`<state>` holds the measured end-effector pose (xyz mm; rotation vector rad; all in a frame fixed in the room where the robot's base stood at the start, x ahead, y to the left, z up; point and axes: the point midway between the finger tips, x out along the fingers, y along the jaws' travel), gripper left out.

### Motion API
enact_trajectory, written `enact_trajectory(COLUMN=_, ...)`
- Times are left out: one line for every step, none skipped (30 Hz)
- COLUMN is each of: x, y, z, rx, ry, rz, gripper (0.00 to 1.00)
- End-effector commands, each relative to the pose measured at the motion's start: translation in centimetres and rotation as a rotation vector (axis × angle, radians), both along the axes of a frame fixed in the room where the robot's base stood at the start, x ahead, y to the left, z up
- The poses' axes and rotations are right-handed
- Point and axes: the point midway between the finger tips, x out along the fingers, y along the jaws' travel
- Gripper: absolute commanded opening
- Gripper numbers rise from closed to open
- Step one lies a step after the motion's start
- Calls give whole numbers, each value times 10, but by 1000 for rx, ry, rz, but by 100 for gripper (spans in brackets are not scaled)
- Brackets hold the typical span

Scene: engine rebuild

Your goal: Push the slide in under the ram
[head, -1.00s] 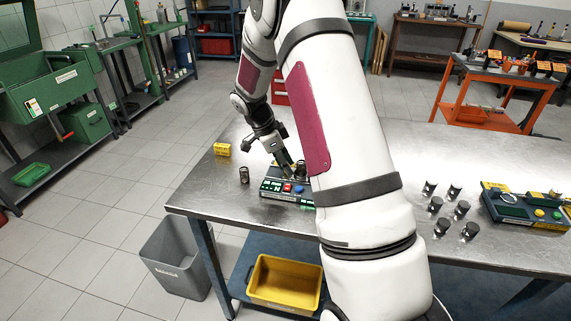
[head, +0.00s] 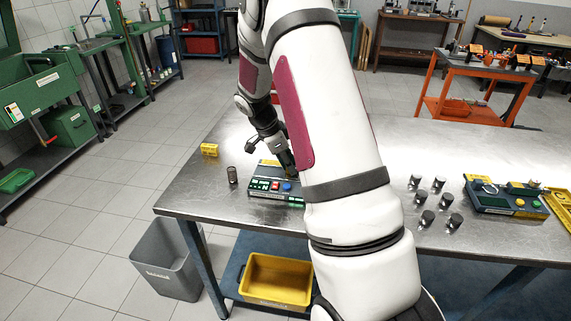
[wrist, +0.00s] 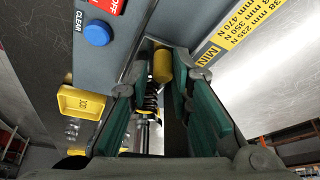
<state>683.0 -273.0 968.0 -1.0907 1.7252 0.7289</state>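The tester (head: 268,194), with a red and a blue button on its front panel, stands on the left part of the steel table. My gripper (head: 288,168) reaches down just behind its panel, and my arm hides the tester's right side. In the wrist view, the teal-padded fingers of my gripper (wrist: 160,88) are spread apart. A yellow cylindrical knob (wrist: 162,65) lies between the fingertips, close to the right one; contact cannot be told. A dark coil spring (wrist: 150,103) and a shiny rod show between the fingers. I cannot clearly make out the slide or ram.
A spring (head: 232,174) stands left of the tester, with a yellow block (head: 209,150) behind. Several dark cylinders (head: 427,217) and a second device (head: 505,200) stand at right. A yellow bin (head: 277,279) sits below.

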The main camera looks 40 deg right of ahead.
Motion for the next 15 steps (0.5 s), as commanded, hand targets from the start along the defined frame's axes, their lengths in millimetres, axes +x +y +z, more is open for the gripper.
enact_trajectory(x=0, y=0, z=0, rx=0, ry=0, rz=-1, gripper=34)
enact_trajectory(x=0, y=0, z=0, rx=0, ry=0, rz=-1, gripper=34)
enact_trajectory(x=0, y=0, z=0, rx=1, ry=0, rz=0, gripper=34)
enact_trajectory(x=0, y=0, z=0, rx=1, ry=-1, rz=0, gripper=34)
enact_trajectory(x=0, y=0, z=0, rx=1, ry=-1, rz=0, gripper=34)
enact_trajectory(x=1, y=0, z=0, rx=1, ry=-1, rz=0, gripper=34)
enact_trajectory(x=1, y=1, z=0, rx=0, ry=-2, rz=1, gripper=34)
enact_trajectory(x=1, y=1, z=0, rx=1, ry=-3, rz=1, gripper=34)
enact_trajectory(x=1, y=1, z=0, rx=1, ry=-2, rz=2, gripper=34)
enact_trajectory(x=1, y=1, z=0, rx=1, ry=-2, rz=2, gripper=34)
enact_trajectory(x=1, y=1, z=0, rx=1, ry=-2, rz=2, gripper=34)
enact_trajectory(x=2, y=1, z=1, rx=1, ry=-3, rz=2, gripper=34)
enact_trajectory(x=2, y=2, z=2, rx=1, ry=-3, rz=2, gripper=34)
enact_trajectory(x=2, y=2, z=3, rx=0, ry=-4, rz=2, gripper=34)
enact_trajectory(x=3, y=3, z=6, rx=1, ry=-5, rz=2, gripper=34)
